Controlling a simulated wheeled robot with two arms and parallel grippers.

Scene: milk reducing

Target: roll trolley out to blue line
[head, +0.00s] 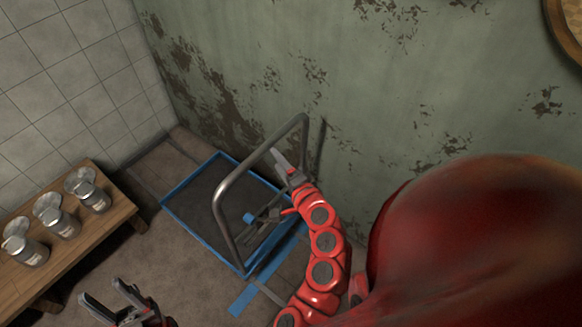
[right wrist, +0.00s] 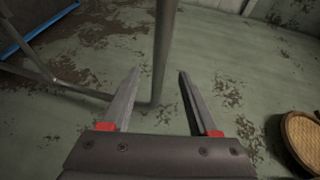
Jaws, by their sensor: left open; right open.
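The trolley has a dark platform with a blue rim (head: 200,232) and a tall grey tubular handle (head: 232,187). It stands in the corner by the green wall. My right gripper (head: 283,163) is at the handle, open. In the right wrist view, a grey handle tube (right wrist: 165,45) runs between or just beyond the open fingers (right wrist: 159,73); contact cannot be told. My left gripper (head: 108,303) is open and empty at the lower left, away from the trolley. A blue strip (head: 243,299) lies on the floor just in front of the trolley, partly hidden by it.
A wooden bench (head: 88,240) with several metal cans (head: 64,224) stands at the left. The green wall (head: 400,80) is close behind the trolley. Bare floor (head: 140,258) lies between bench and trolley. A round woven object (right wrist: 302,138) shows in the right wrist view.

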